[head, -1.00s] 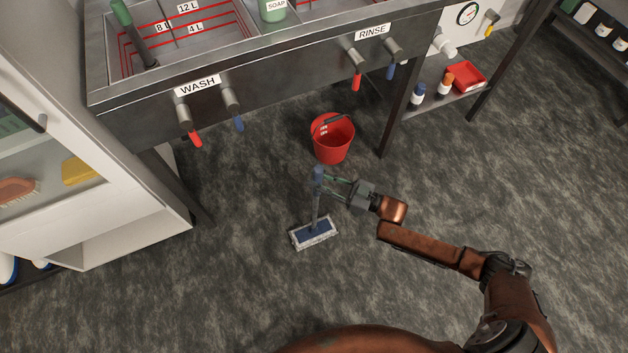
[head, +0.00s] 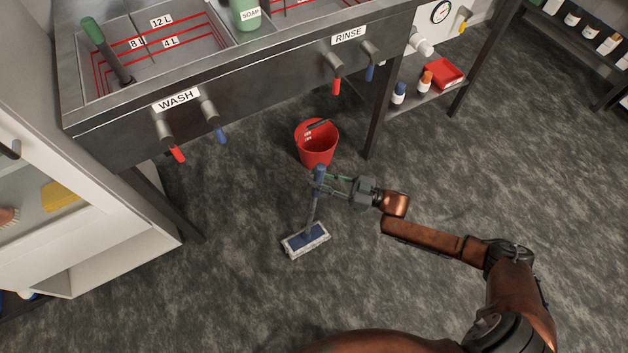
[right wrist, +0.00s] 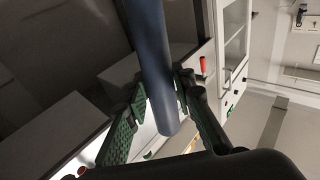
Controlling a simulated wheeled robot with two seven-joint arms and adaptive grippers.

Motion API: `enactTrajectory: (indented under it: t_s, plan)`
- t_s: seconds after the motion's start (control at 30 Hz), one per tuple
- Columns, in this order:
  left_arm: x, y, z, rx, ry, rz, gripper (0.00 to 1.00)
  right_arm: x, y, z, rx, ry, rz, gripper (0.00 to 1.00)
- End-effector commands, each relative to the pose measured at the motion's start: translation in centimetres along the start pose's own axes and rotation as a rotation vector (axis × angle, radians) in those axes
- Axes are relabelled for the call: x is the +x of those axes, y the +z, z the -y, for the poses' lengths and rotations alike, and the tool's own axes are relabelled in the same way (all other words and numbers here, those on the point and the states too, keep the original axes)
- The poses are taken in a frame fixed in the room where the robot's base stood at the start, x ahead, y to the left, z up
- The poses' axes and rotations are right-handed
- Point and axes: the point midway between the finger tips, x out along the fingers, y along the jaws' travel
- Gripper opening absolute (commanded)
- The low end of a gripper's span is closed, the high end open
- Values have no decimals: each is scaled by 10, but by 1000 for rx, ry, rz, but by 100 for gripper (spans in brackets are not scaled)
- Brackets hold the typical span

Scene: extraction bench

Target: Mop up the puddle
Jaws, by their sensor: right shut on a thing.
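A mop stands tilted on the floor, with a blue grip at the top of its grey handle and a flat blue-and-white head (head: 306,240) resting on the floor. My right gripper (head: 322,183) is shut on the mop's blue grip. In the right wrist view the blue handle (right wrist: 152,70) runs between the two green-padded fingers (right wrist: 158,112). I cannot make out a puddle on the mottled dark grey floor (head: 250,290). My left gripper is not in view.
A red bucket (head: 317,145) stands on the floor just behind the mop. The metal sink bench (head: 260,75) with WASH and RINSE taps runs along the back. A white cabinet (head: 120,240) stands at left. The floor at front and right is open.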

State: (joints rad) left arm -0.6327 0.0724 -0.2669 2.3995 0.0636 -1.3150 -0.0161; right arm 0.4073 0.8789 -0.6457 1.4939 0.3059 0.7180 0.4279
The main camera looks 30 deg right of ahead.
Motion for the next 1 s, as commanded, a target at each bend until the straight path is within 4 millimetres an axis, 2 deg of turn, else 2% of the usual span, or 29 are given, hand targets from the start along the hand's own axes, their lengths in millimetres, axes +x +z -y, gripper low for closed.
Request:
enactTrajectory:
  t_s: [0.03, 1.0]
  plan:
    - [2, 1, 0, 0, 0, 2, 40, -7, 9, -4, -3, 7, 21, 0]
    - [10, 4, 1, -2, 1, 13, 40, -38, 2, -35, -2, 6, 22, 0]
